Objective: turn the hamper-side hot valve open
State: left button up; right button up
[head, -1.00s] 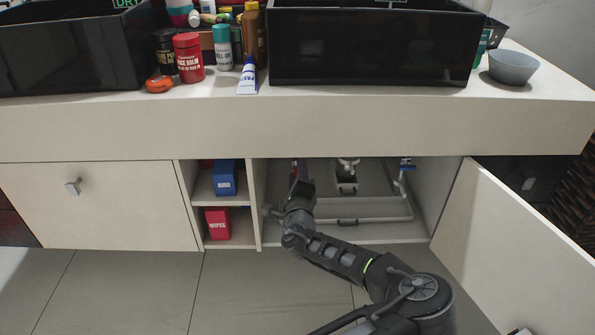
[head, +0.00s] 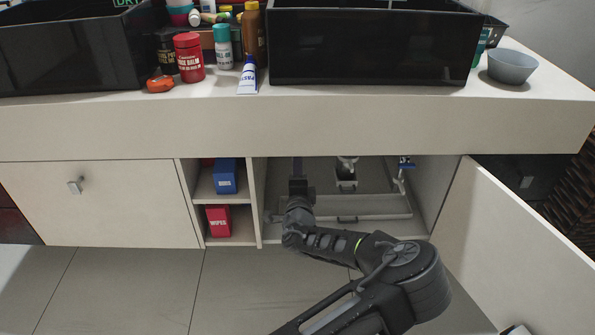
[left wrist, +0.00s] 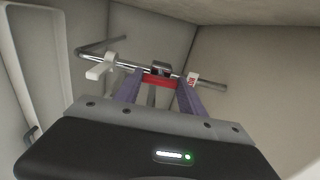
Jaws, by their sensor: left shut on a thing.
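The red hot valve handle (left wrist: 158,81) sits on a metal pipe (left wrist: 216,87) inside the open cabinet under the right-hand sink. My left gripper (left wrist: 160,79) is shut on the red handle, with one finger on each side of it. In the head view my left gripper (head: 298,170) reaches into the left part of this cabinet and hides the handle. A blue-handled valve (head: 405,163) is at the cabinet's right side, apart from the gripper. My right gripper is in neither view.
The open cabinet door (head: 510,240) stands at the right, with a dark woven hamper (head: 570,205) beyond it. Shelves with a blue box (head: 226,178) and a red wipes box (head: 217,221) are just left. A white fitting (left wrist: 103,68) is on the pipe. The counter (head: 300,125) overhangs the opening.

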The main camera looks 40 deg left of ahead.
pick_arm(q)
jog(key=o, duration=1.4)
jog(key=shift+c, duration=0.2)
jog(key=shift+s, duration=0.1)
jog(key=p+v, duration=0.2)
jog(key=v, duration=0.5)
jog(key=shift+s+d, duration=0.25)
jog(key=shift+d, duration=0.05)
